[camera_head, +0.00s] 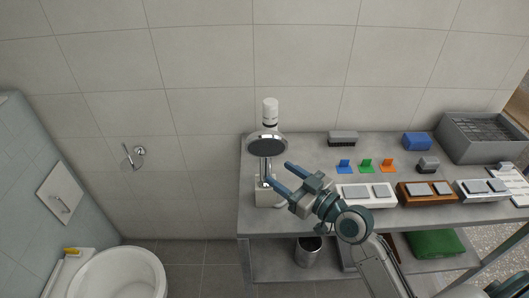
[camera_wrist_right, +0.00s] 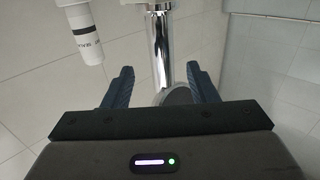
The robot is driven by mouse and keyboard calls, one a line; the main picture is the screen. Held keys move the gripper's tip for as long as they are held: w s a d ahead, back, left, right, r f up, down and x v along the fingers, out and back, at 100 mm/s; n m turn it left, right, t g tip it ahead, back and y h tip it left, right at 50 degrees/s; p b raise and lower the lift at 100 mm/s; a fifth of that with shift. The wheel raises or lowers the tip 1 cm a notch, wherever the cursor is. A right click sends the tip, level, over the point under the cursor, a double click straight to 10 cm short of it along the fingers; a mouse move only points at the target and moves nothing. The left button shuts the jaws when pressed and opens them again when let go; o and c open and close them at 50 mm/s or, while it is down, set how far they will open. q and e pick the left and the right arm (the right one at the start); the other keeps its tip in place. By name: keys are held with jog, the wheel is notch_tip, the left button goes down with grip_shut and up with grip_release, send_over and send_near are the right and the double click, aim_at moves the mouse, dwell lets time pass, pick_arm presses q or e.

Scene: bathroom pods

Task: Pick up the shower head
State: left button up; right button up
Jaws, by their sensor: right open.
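The shower head (camera_head: 267,144), a round dark-faced disc with a chrome rim, stands upright above a pale holder block (camera_head: 268,197) at the left end of the grey counter. My right gripper (camera_head: 277,172) is open, with its two blue fingers pointing left, just below the disc near the handle. In the right wrist view the shower head's chrome handle (camera_wrist_right: 160,45) runs down between the fingertips (camera_wrist_right: 159,80); part of the dark disc shows lower down, partly hidden by the gripper body. I cannot tell whether the fingers touch the handle. My left gripper is not in view.
A white bottle (camera_head: 270,112) stands behind the shower head, and also shows in the wrist view (camera_wrist_right: 85,30). The counter holds coloured hooks (camera_head: 365,165), several boxes and a grey crate (camera_head: 480,140). A toilet (camera_head: 120,275) is at lower left.

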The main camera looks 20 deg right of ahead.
aim_at(270, 167)
jog(key=shift+w+a, duration=0.25)
jog(key=shift+w, duration=0.2)
jog(key=shift+w+a+r, duration=0.1)
jog(key=shift+w+r, duration=0.05)
jog(key=p+x, duration=0.2)
jog(key=x, duration=0.2)
jog(key=shift+w+a, duration=0.1)
jog(key=shift+a, duration=0.1)
jog(key=shift+w+a, duration=0.1)
jog(key=shift+w, duration=0.1)
jog(key=shift+c, duration=0.4)
grip_shut()
